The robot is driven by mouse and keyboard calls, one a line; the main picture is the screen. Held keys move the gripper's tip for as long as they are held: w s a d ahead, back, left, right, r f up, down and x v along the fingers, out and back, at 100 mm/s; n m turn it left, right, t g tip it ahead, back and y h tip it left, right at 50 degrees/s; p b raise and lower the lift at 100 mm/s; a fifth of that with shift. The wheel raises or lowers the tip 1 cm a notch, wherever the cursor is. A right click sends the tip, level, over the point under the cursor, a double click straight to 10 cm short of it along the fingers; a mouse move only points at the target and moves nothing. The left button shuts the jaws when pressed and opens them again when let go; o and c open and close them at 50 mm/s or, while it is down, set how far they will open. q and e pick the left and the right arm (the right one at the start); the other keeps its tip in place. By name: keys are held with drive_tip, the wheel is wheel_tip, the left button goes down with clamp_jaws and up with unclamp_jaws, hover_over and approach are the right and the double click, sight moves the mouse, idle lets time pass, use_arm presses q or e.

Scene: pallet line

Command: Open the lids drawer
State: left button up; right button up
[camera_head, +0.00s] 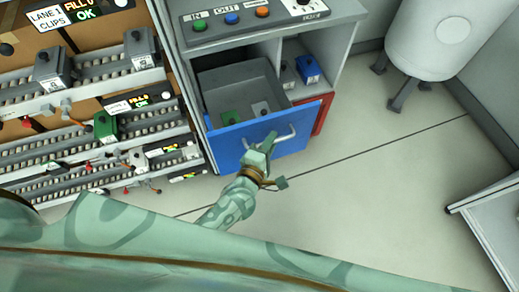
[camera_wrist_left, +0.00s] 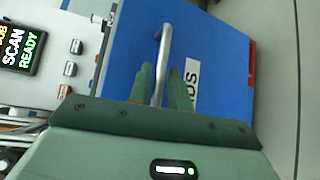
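The lids drawer has a blue front (camera_head: 230,142) and stands pulled out of the grey cabinet, its inside showing from above. A green piece (camera_head: 230,117) and a light grey piece (camera_head: 261,108) lie in it. The blue front also fills much of the left wrist view (camera_wrist_left: 210,45), with a partly hidden label (camera_wrist_left: 191,82) ending in "DS". My left gripper (camera_head: 268,147) is at the pale bar handle (camera_head: 287,134). In the left wrist view the handle (camera_wrist_left: 158,50) runs between its two fingers (camera_wrist_left: 161,72), which appear closed on it. My right gripper is not in view.
A red front (camera_head: 322,114) is beside the blue one, below a shelf with a blue box (camera_head: 307,68). Roller lanes (camera_head: 80,150) with small boxes are on the left. A white tank (camera_head: 430,40) stands at the back right. The floor (camera_head: 370,170) right of the drawer is clear.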

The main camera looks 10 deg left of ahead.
use_arm(q)
drive_tip(key=p+v, duration=0.2)
drive_tip(key=v, duration=1.3)
drive_tip(key=shift+s, duration=0.3)
drive_tip(key=shift+r, duration=0.1)
